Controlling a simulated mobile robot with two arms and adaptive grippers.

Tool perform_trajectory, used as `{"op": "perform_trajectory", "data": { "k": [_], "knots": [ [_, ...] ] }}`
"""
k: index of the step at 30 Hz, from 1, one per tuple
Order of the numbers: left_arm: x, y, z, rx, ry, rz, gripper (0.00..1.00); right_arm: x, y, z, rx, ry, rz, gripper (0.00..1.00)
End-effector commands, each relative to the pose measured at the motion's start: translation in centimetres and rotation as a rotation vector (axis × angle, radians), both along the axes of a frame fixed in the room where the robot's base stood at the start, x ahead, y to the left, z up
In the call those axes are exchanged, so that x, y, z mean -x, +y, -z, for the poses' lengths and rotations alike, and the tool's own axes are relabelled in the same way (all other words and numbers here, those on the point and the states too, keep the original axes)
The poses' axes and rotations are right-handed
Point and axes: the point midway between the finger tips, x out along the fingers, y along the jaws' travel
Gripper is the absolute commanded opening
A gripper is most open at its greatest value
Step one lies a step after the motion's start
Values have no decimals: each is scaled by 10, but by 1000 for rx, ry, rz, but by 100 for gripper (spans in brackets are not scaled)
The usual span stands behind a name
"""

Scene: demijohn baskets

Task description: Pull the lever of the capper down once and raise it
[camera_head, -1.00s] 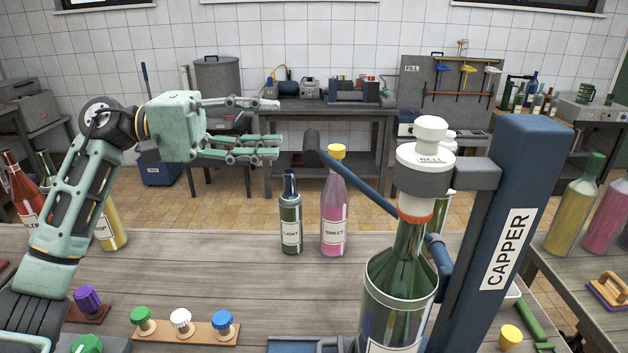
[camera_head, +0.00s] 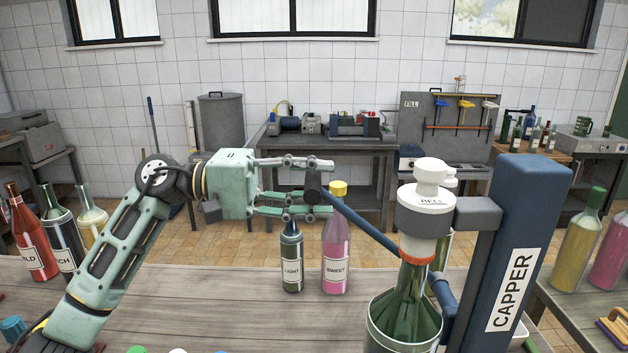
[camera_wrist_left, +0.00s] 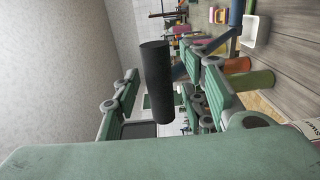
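The capper (camera_head: 520,235) is a dark blue column at the right of the head view, with a white bell head (camera_head: 427,208) over the neck of a green bottle (camera_head: 408,305). Its blue lever (camera_head: 362,224) slopes up to the left and ends in a dark cylindrical handle (camera_head: 313,183). My left gripper (camera_head: 312,187) is open, with its fingers above and below the handle in the head view. In the left wrist view the handle (camera_wrist_left: 156,82) stands between the spread fingers, with gaps on both sides. My right gripper is not in view.
A dark bottle (camera_head: 291,262) and a pink bottle (camera_head: 336,255) stand on the table (camera_head: 220,300) just below my left gripper. Several bottles stand at the left, including a red one (camera_head: 31,240). The table between them is clear. More bottles stand on a right-hand table.

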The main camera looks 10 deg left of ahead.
Motion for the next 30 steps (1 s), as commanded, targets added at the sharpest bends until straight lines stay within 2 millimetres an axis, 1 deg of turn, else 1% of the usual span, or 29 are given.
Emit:
{"op": "perform_trajectory", "data": {
  "k": [5,18,30],
  "knots": [
    [0,0,1,0,0,0,39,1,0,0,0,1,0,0],
    [0,0,0,0,0,0,1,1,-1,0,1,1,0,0],
    [0,0,0,-1,0,1,0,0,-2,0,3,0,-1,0]
  ]
}}
